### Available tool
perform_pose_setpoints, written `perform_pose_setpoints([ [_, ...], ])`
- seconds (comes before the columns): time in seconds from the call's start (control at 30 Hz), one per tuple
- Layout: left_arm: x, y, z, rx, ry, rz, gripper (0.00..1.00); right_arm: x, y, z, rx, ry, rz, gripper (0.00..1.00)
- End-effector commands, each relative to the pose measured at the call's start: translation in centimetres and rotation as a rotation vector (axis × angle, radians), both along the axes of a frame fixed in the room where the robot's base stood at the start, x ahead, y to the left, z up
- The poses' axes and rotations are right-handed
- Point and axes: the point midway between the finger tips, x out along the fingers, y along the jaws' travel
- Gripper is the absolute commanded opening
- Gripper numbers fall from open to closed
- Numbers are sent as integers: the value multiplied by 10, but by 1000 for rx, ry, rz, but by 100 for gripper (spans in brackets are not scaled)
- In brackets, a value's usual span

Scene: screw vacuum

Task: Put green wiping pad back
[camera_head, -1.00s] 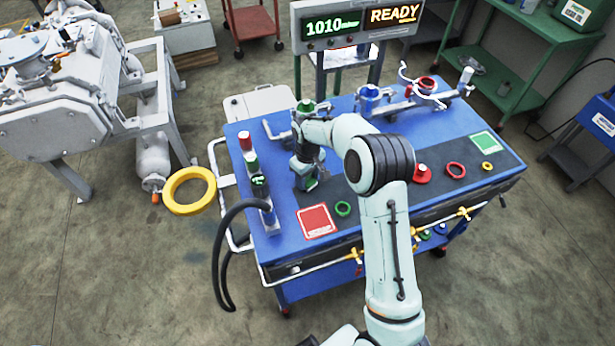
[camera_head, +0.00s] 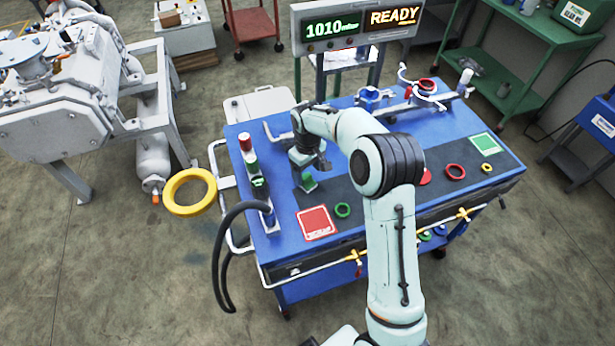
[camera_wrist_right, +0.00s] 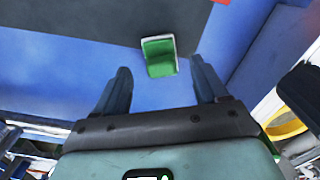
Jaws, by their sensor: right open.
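The green wiping pad (camera_head: 308,181) is a small green block on the blue cart's top, left of the middle and behind the red square. It also shows in the right wrist view (camera_wrist_right: 160,57), at the dark mat's edge, with a pale rim around part of it. My right gripper (camera_head: 312,166) hangs above and just behind the pad. In the right wrist view its two fingers (camera_wrist_right: 161,88) are spread wide with nothing between them, and the pad lies beyond the tips, apart from them. My left gripper is in neither view.
A red square (camera_head: 316,222), a green ring (camera_head: 343,210) and a red ring (camera_head: 455,171) lie on the cart top (camera_head: 279,245). A green square (camera_head: 486,145) lies at its right. A column with red and green parts (camera_head: 256,180) and a black hose (camera_head: 222,262) stand at the left.

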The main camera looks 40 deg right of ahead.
Motion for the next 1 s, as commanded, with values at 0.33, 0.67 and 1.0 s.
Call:
perform_pose_setpoints([
  [0.33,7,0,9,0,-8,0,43,1,0,68,0,-3,1,72],
  [0.67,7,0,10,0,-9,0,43,0,0,78,0,-1,1,72],
  [1.0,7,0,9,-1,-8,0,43,0,0,78,0,-1,1,72],
])
